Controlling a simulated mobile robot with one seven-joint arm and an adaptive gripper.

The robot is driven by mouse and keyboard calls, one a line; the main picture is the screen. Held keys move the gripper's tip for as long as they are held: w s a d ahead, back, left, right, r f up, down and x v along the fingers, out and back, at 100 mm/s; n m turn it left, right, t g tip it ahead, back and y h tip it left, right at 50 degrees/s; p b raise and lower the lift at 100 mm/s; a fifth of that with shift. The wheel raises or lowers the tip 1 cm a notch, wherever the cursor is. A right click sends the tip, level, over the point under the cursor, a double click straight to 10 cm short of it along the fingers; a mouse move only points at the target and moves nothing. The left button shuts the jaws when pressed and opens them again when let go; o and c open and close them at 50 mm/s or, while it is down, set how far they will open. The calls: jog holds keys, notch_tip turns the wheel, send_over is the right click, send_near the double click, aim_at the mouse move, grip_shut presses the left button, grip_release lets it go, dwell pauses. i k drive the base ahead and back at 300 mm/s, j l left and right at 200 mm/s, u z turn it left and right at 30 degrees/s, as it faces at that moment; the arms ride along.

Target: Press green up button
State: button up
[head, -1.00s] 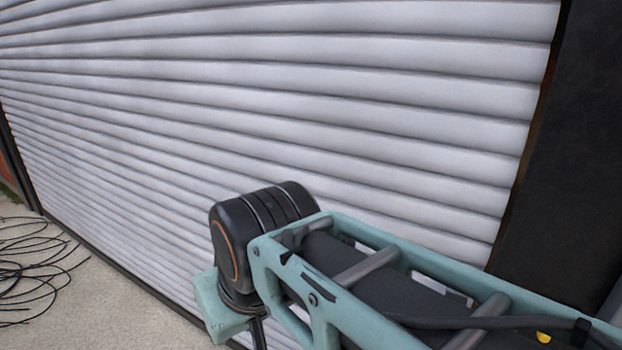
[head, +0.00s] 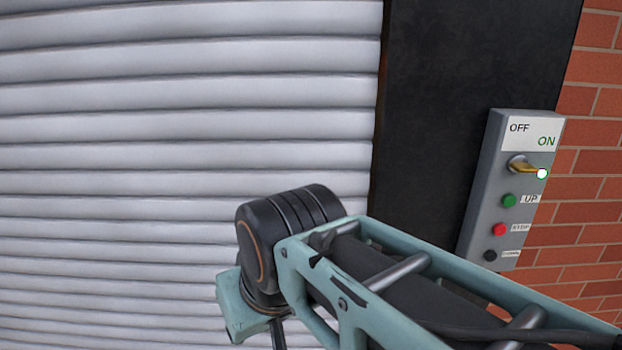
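The green UP button (head: 509,200) is on a grey control box (head: 485,185) on the wall at the right of the head view. My teal and black arm crosses the lower middle and right, left of and below the box. My gripper is not visible in this view.
A white roller shutter (head: 180,130) fills the left side and looks closed where visible. A black door post (head: 460,80) stands between it and the red brick wall (head: 590,150). My arm passes close to the lower end of the box in the picture.

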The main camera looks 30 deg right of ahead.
aim_at(508, 200)
jog(key=z, duration=2.2)
jog(key=k+l, duration=0.15)
jog(key=k+l+z, duration=0.1)
jog(key=k, duration=0.3)
jog(key=i+j, duration=0.1)
jog(key=i, duration=0.15)
jog(key=i+j, duration=0.15)
jog(key=i, duration=0.15)
